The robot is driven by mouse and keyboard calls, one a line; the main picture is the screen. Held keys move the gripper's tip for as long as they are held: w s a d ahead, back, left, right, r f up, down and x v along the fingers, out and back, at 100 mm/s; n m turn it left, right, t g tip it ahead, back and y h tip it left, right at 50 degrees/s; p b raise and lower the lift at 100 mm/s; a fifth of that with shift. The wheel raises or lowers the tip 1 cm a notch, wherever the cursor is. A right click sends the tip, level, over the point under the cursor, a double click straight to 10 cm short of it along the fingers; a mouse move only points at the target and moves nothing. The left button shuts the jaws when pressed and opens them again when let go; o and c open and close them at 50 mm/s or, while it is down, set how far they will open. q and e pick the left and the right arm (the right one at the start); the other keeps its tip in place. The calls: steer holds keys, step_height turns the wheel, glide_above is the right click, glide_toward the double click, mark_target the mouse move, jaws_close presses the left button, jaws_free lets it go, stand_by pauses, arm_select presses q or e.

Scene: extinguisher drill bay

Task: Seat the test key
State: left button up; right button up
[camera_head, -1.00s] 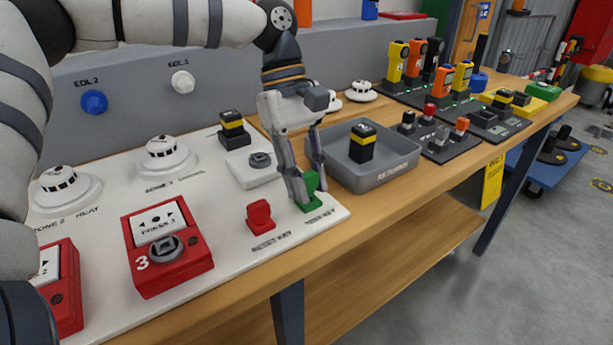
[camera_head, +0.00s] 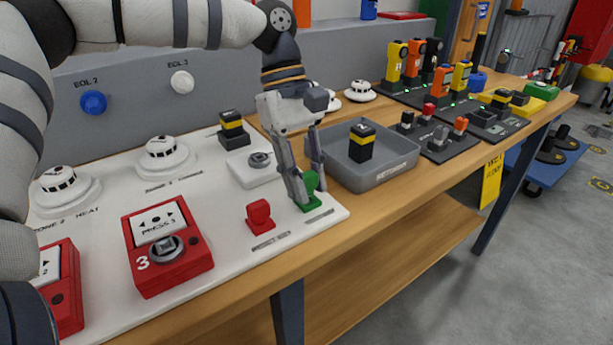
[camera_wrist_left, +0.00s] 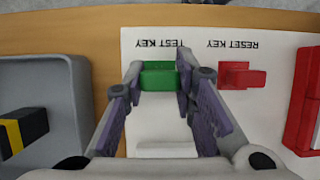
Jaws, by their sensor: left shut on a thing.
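The green test key (camera_head: 312,183) stands at the right end of the white board (camera_head: 215,245), beside its printed label. My left gripper (camera_head: 306,196) reaches down from above, and its fingers are shut on the green key. In the left wrist view the key (camera_wrist_left: 158,76) sits between the two fingertips (camera_wrist_left: 160,80), just below the words "TEST KEY". The fingers hide part of the key, and I cannot tell whether its bottom touches the board. The red reset key (camera_head: 260,217) stands to the left of the green one; it also shows in the left wrist view (camera_wrist_left: 240,76). My right gripper is not in view.
A grey tray (camera_head: 385,175) with a black and yellow block (camera_head: 362,142) stands close right of the gripper. A red call point (camera_head: 167,247) lies left of the reset key. A white round-buttoned box (camera_head: 254,170) sits behind. The table's front edge is near.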

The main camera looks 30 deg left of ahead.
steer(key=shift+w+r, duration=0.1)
arm_select(q)
steer(key=shift+f, duration=0.45)
stand_by(0.5)
steer(key=o, duration=1)
steer(key=shift+o, duration=0.6)
steer(key=shift+o, duration=1)
steer(key=shift+r+p, duration=0.4)
steer(key=shift+r, duration=3.2)
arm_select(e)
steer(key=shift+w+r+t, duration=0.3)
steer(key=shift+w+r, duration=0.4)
